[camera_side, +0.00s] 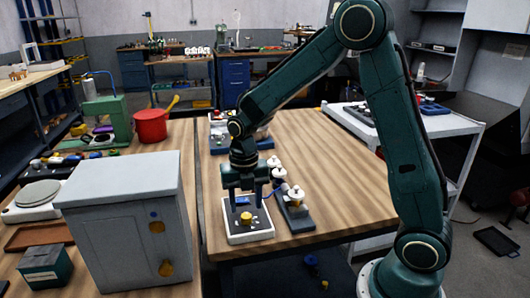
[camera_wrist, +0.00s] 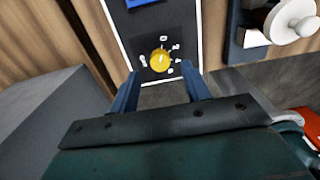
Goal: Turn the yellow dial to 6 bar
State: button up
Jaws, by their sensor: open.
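The yellow dial (camera_wrist: 160,60) sits on a dark square plate with white marks around it in the wrist view. A pale line shows on its face, but the marks are too small to read. The plate belongs to a white-edged panel (camera_side: 250,236) lying on the wooden table in the side view, where the dial (camera_side: 246,217) shows as a small yellow knob. My gripper (camera_wrist: 162,80) is open and empty. Its two blue fingers point at the panel, and in the wrist view their tips lie either side of the dial's near edge, apart from it. My gripper (camera_side: 246,200) is above the panel in the side view.
A block with white round knobs (camera_side: 293,205) stands just right of the panel. A large grey cabinet (camera_side: 125,225) stands to the left on a neighbouring table. A red pot (camera_side: 151,126) is farther back. The wooden table (camera_side: 340,185) is clear to the right.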

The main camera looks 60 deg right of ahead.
aim_at(246, 216)
jog(key=shift+f, duration=1.8)
jog(key=c, duration=1)
